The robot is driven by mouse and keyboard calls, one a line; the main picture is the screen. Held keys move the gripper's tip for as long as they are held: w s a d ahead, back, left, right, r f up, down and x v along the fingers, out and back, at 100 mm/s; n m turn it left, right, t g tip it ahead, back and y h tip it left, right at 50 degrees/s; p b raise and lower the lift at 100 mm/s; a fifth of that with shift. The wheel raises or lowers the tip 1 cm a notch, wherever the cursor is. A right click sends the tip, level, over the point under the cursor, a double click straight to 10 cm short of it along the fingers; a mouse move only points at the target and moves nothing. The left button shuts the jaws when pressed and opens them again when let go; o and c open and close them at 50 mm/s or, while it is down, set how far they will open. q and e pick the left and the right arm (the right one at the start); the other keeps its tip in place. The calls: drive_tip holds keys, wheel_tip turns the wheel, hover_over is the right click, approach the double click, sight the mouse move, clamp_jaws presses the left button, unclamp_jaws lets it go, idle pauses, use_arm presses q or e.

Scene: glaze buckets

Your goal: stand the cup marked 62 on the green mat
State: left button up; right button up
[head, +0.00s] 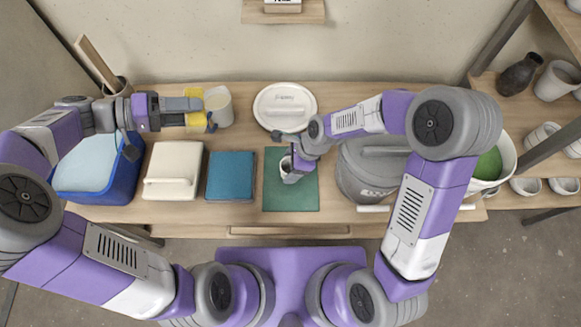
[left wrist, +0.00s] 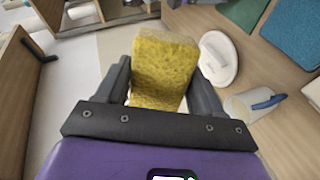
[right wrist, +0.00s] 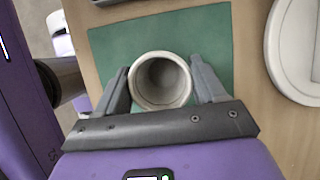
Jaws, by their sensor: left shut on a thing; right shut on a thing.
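The green mat (head: 291,196) lies flat on the table in front of the round white lid. A pale cup (head: 286,166) is upright over the mat's middle; its number cannot be seen. My right gripper (head: 290,170) is shut on this cup. The right wrist view looks into the empty cup (right wrist: 160,80), a finger on each side and the mat (right wrist: 210,40) under it. I cannot tell whether its base touches the mat. My left gripper (left wrist: 160,92) is shut on a yellow sponge (left wrist: 164,68), raised above the table's back left.
A pale mug (head: 219,106) stands just right of the sponge. A blue cloth (head: 231,176), a cream lidded box (head: 172,170) and a blue tub (head: 129,171) are to the left. A large grey bucket (head: 362,175) stands close right of the mat. A round white lid (head: 285,106) lies behind it.

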use_arm(q)
drive_tip(key=shift+f, duration=0.15)
use_arm(e)
drive_tip(key=shift+f, duration=0.3)
drive_tip(key=shift+f, duration=0.1)
use_arm(q)
drive_tip(key=shift+f, duration=0.15)
use_arm(e)
drive_tip(key=shift+f, duration=0.15)
drive_tip(key=o, duration=1.2)
drive_tip(key=shift+c, duration=0.2)
use_arm(q)
wheel_tip(320, 180, up, 5)
drive_tip(key=p, duration=0.4)
drive_tip(key=shift+f+p, duration=0.1)
drive_tip(key=shift+p, duration=0.2)
use_arm(e)
drive_tip(key=v, duration=1.2)
drive_tip(key=shift+r, duration=0.25)
